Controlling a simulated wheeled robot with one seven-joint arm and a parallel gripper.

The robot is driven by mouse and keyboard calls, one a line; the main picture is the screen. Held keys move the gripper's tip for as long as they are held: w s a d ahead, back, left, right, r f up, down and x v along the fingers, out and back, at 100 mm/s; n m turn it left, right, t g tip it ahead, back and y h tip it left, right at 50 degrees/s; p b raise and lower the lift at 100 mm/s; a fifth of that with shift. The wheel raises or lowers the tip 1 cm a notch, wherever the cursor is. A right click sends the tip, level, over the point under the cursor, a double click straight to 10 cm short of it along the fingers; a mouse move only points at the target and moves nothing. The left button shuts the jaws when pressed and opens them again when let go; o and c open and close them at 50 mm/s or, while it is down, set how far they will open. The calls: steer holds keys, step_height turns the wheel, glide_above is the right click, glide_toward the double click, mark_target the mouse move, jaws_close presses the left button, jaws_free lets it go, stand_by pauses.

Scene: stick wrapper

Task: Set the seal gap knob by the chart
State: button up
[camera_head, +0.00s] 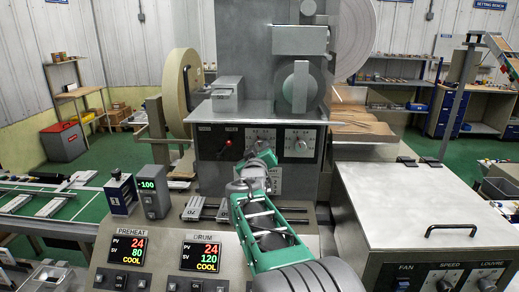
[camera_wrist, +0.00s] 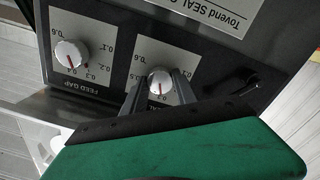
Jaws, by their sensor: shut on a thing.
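The seal gap knob (camera_wrist: 160,79) is a white round knob with a red line on a white dial plate, between my gripper's fingers (camera_wrist: 159,91) in the wrist view. My gripper is shut on it. The red line points down in that view; the number there is hidden by the fingers. In the head view my gripper (camera_head: 262,156) is at the dark control panel and hides this knob. The chart plate (camera_wrist: 208,10), headed "Tovend SEAL", is cut off in the wrist view; it shows partly behind my arm in the head view (camera_head: 276,181).
The feed gap knob (camera_wrist: 71,53) sits beside it, its red line near 0.4; it also shows in the head view (camera_head: 300,146). Lit temperature displays (camera_head: 202,257) and a lidded cabinet (camera_head: 430,205) flank my arm.

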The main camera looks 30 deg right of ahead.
steer(key=shift+f+b, duration=0.1)
steer(key=shift+b, duration=0.3)
jaws_close()
steer(key=shift+f+n+b, duration=0.1)
steer(key=shift+n+b, duration=0.55)
steer(key=shift+n, duration=0.05)
steer(key=shift+n+b, duration=1.1)
steer(key=shift+b, duration=0.15)
steer(key=n+b, duration=0.3)
steer(key=n, duration=0.2)
steer(key=shift+r+n+b, duration=0.2)
steer(key=shift+n+b, duration=0.1)
steer(key=o, duration=1.2)
jaws_free()
